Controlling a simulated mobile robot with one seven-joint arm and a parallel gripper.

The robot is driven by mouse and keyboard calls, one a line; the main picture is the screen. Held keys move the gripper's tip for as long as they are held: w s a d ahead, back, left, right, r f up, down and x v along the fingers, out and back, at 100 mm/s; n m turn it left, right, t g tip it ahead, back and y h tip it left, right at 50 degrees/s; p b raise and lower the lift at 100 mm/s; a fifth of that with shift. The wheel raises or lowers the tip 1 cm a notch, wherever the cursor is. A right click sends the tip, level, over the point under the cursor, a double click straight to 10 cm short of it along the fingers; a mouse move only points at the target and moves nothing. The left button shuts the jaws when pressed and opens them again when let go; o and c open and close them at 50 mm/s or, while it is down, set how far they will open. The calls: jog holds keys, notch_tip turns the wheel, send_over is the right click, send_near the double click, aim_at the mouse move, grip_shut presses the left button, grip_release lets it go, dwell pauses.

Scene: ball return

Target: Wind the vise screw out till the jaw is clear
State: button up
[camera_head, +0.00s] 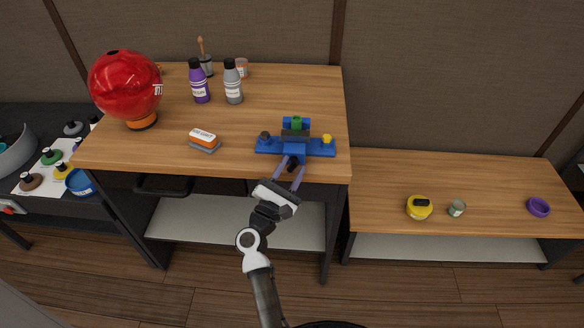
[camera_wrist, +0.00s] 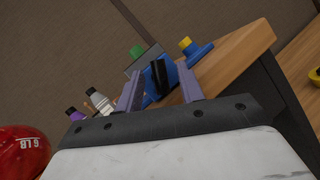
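The blue vise (camera_head: 268,147) sits at the front right edge of the workbench. A green piece (camera_head: 297,122) shows at its back, a dark plate-like part (camera_head: 295,135) at its middle, a dark knob (camera_head: 264,135) on its left end and a yellow knob (camera_head: 327,139) on its right. The black screw handle (camera_wrist: 158,75) points toward me. My gripper (camera_head: 293,164) reaches up to the vise front from below. In the wrist view its two purple fingers (camera_wrist: 158,80) stand apart on either side of the handle, with gaps visible. The jaw gap and screw thread cannot be made out.
The workbench (camera_head: 285,90) also holds a red ball (camera_head: 122,88), a purple bottle (camera_head: 199,82), a grey bottle (camera_head: 233,84) and an orange-white block (camera_head: 204,140). A lower table (camera_head: 480,190) to the right holds a yellow tape measure-like item (camera_head: 419,209) and a purple ring (camera_head: 538,207).

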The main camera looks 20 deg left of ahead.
grip_shut()
jog(key=shift+f+n+b, duration=0.2)
jog(key=shift+n+b, duration=0.1)
jog(key=shift+b, duration=0.25)
jog(key=shift+d+f+n+t+y+b, duration=0.15)
jog(key=shift+n+t+y+b, duration=0.15)
jog(key=shift+n+b, duration=0.55)
jog(key=n+y+b, duration=0.1)
jog(key=n+b, duration=0.1)
jog(key=shift+f+t+y+b, duration=0.1)
jog(key=shift+t+y+b, duration=0.2)
jog(key=shift+t, duration=0.1)
jog(key=n+y+b, duration=0.2)
jog(key=n, duration=0.1)
jog(key=n+y+b, duration=0.2)
jog(key=n+b, duration=0.1)
jog(key=n, duration=0.1)
jog(key=shift+d+t+y, duration=0.15)
jog(key=shift+t+y, duration=0.15)
jog(key=shift+t, duration=0.1)
jog(key=n+y+b, duration=0.1)
jog(key=n, duration=0.1)
jog(key=n+y+b, duration=0.1)
jog(key=n+y, duration=0.1)
jog(key=n+g+y+b, duration=0.1)
jog(key=n, duration=0.1)
jog(key=shift+w+d+r+n, duration=0.1)
jog(key=shift+r+n, duration=0.2)
jog(key=shift+n, duration=0.05)
